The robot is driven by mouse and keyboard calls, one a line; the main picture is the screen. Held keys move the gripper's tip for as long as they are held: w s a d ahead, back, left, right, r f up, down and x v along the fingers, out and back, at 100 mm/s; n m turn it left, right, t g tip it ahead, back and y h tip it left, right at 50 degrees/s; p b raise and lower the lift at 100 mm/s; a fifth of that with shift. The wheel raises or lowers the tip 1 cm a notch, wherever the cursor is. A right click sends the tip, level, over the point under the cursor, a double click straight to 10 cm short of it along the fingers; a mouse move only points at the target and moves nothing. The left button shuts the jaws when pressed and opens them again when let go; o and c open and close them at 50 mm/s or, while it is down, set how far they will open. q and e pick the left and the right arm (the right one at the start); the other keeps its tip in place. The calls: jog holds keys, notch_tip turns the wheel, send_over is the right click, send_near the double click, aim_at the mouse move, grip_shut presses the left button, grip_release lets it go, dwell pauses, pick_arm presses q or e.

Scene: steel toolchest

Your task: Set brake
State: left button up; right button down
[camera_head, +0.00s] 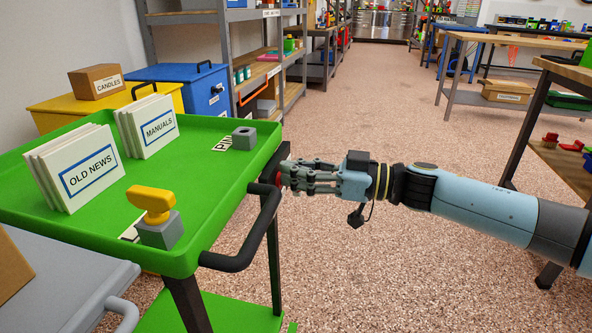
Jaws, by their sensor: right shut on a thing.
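A green cart (207,177) stands at the left, with a dark push handle (247,254) on its near right side. My right gripper (285,177) comes in from the right and is at the cart's right edge, beside the upper end of the handle. A yellow knob (151,201) stands on a grey block (161,231) at the tray's near corner. My left gripper is not in view.
The tray holds card stacks marked OLD NEWS (85,170) and MANUALS (152,128), and a grey block (244,138) by a partly hidden label. A grey cart (55,285) is at the lower left. Workbenches (515,45) stand right; the middle floor is clear.

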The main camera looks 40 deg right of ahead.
jog(key=shift+d+f, duration=0.2)
jog(key=shift+f, duration=0.1)
jog(key=c, duration=1.3)
grip_release()
jog(key=shift+s+r, duration=0.1)
jog(key=v, duration=1.2)
